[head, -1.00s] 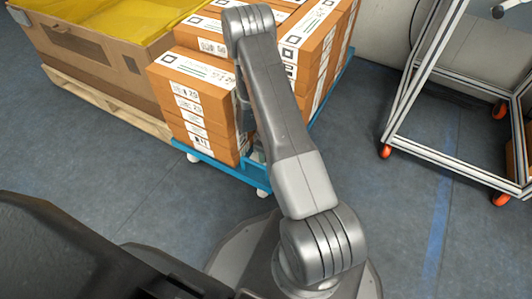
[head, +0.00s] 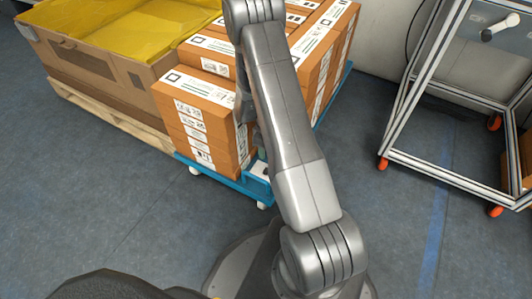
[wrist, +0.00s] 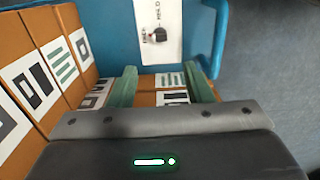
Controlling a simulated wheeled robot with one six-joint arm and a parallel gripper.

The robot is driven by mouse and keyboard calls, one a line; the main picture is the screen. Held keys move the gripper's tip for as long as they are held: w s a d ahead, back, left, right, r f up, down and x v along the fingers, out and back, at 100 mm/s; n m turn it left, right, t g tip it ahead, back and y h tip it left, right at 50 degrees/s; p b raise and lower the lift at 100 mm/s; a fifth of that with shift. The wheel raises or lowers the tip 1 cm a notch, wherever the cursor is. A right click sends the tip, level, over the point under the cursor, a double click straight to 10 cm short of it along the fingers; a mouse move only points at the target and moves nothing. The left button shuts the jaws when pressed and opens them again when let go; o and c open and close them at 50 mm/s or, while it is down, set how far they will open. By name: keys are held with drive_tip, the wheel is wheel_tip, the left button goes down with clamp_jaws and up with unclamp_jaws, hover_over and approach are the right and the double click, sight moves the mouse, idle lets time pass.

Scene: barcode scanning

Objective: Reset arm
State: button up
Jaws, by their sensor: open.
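My gripper (wrist: 163,86) is open in the wrist view, with two green fingers spread apart and nothing held. Orange boxes with white barcode labels show beyond and between the fingers, but I cannot tell how far off they are. The boxes stand on a blue cart (head: 232,186), whose blue rim also shows in the wrist view (wrist: 218,40).
A large cardboard crate (head: 120,75) with yellow lining stands on a wooden pallet at the left. A white metal frame (head: 425,85) on orange casters stands at the right, with a small white device (head: 502,28) near its top. Grey floor between is clear.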

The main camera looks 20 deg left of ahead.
sight(266, 169)
drive_tip(key=shift+r, duration=0.6)
wheel_tip(266, 169, down, 14)
drive_tip(key=b, duration=0.4)
drive_tip(key=shift+b, duration=0.4)
drive_tip(key=shift+r, duration=0.15)
